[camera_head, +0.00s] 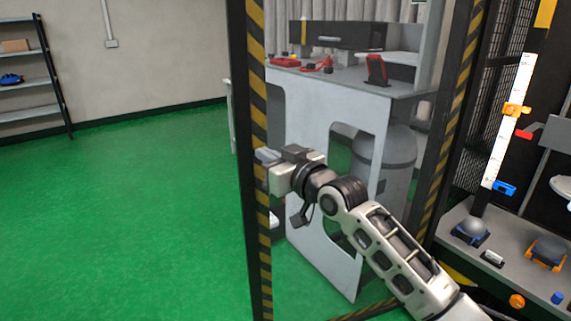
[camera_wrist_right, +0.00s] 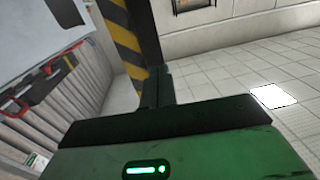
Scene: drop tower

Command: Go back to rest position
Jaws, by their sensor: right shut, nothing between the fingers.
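My right arm reaches in from the lower right in the head view. My right gripper (camera_head: 266,157) is at its end, pointing left, in front of the black-and-yellow striped post (camera_head: 257,60). It is shut and empty. Whether it touches the post cannot be told. In the right wrist view the dark fingers (camera_wrist_right: 157,86) are together, with the striped post (camera_wrist_right: 122,40) beside them. My left gripper is not in view.
A grey workbench (camera_head: 330,95) with red tools stands behind my arm. At the right is a drop tower with a white scale (camera_head: 508,120) and a grey shelf (camera_head: 455,215) holding small parts. Open green floor (camera_head: 120,210) and a rack (camera_head: 38,85) lie at the left.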

